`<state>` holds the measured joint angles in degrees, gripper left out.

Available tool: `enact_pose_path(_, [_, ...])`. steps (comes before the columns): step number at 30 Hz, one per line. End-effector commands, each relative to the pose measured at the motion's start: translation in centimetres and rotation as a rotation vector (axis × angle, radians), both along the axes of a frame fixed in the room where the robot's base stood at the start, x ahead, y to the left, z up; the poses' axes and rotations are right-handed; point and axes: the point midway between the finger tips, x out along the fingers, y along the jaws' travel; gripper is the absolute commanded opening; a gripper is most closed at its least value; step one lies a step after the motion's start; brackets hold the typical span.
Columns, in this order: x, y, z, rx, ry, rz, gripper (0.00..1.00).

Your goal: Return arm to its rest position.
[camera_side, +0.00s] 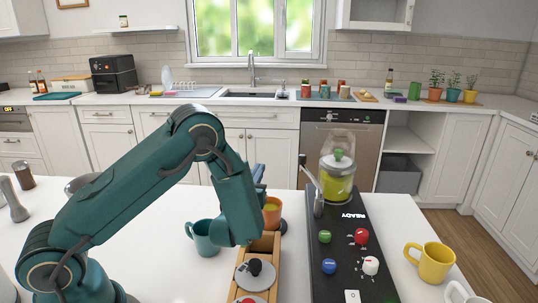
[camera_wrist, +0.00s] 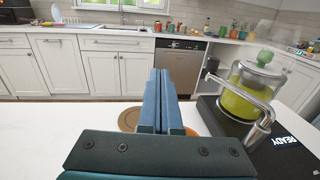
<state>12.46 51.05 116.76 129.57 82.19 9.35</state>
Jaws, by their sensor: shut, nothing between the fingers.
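My teal arm rises from the left and bends down in front of the counter in the side view. My gripper (camera_side: 260,174) is partly hidden behind my forearm there. In the wrist view my gripper (camera_wrist: 158,75) shows its two blue fingers pressed together, with nothing between them. It is above the white counter (camera_wrist: 55,125), pointing toward the back of the room. An orange cup (camera_side: 272,214) stands below and behind my wrist in the side view.
A teal mug (camera_side: 205,238) stands beside my forearm. A wooden box (camera_side: 266,244) with round lids lies in front. A black machine (camera_side: 342,262) with knobs and a green-filled jar (camera_side: 338,180) stands to the right. A yellow mug (camera_side: 434,262) is farther right.

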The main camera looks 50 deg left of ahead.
Motion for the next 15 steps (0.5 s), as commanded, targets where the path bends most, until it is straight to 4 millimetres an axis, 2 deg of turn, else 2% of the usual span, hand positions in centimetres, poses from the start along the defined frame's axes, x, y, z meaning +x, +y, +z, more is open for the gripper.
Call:
enact_pose_path(6, [-2.9,0.4,-0.1,0.001,0.005,-0.001,0.0])
enact_pose_path(15, [-4.8,1.0,0.3,-0.006,-0.008,0.02,0.0])
